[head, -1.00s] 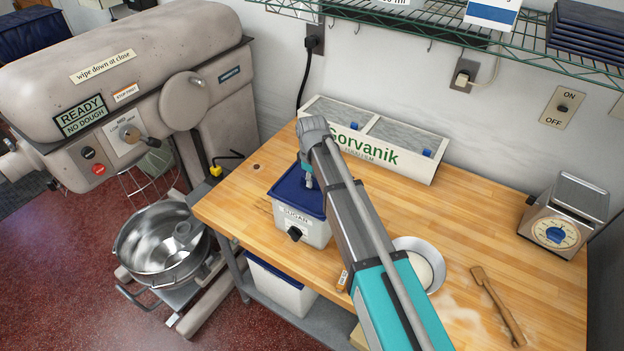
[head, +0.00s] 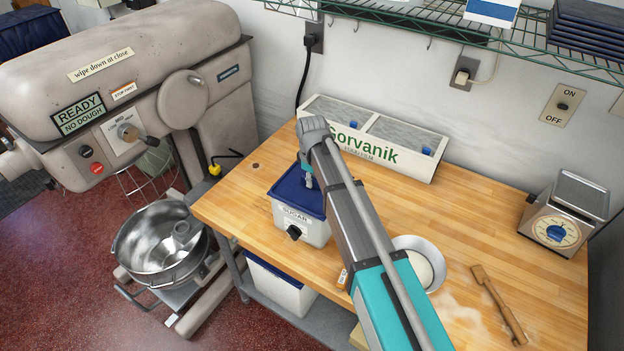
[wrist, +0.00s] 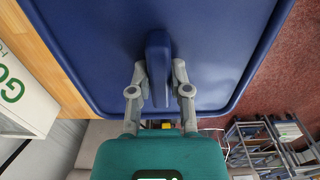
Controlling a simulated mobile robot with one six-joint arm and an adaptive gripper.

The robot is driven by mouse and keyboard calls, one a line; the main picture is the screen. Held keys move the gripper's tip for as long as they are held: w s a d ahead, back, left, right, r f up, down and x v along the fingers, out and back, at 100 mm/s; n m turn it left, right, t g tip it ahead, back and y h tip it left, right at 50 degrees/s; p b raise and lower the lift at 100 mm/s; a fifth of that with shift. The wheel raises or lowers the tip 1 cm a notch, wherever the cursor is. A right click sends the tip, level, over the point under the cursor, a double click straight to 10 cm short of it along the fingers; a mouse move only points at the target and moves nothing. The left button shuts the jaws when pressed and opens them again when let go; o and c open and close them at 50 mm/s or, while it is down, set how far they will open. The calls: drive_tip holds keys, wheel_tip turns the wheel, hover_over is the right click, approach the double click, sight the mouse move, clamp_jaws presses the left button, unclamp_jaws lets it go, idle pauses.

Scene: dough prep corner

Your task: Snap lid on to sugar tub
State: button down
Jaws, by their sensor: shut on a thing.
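The sugar tub (head: 306,231) is a white box labelled SUGAR with a dark knob on its front, standing on the wooden table near its left front edge. The blue lid (head: 290,194) lies over the tub's top, and it fills much of the wrist view (wrist: 215,50). My gripper (head: 308,180) is above the lid. In the wrist view my gripper (wrist: 159,85) has its two grey fingers closed on the lid's raised blue handle (wrist: 158,55). My arm hides the lid's right part, and I cannot tell whether the rim is fully seated.
A white two-part bin (head: 385,150) stands behind the tub against the wall. A bowl with dough (head: 434,252), a wooden tool (head: 496,305) and a dial scale (head: 565,215) are to the right. A large mixer (head: 130,90) stands left of the table (head: 235,205).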

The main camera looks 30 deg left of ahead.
drive_tip(key=shift+f+b, duration=0.7)
drive_tip(key=shift+f, duration=0.05)
drive_tip(key=shift+c, duration=2.4)
unclamp_jaws()
drive_tip(key=shift+r, duration=0.2)
wheel_tip(320, 180, up, 9)
drive_tip(key=p, duration=0.9)
drive_tip(key=shift+f, duration=0.1)
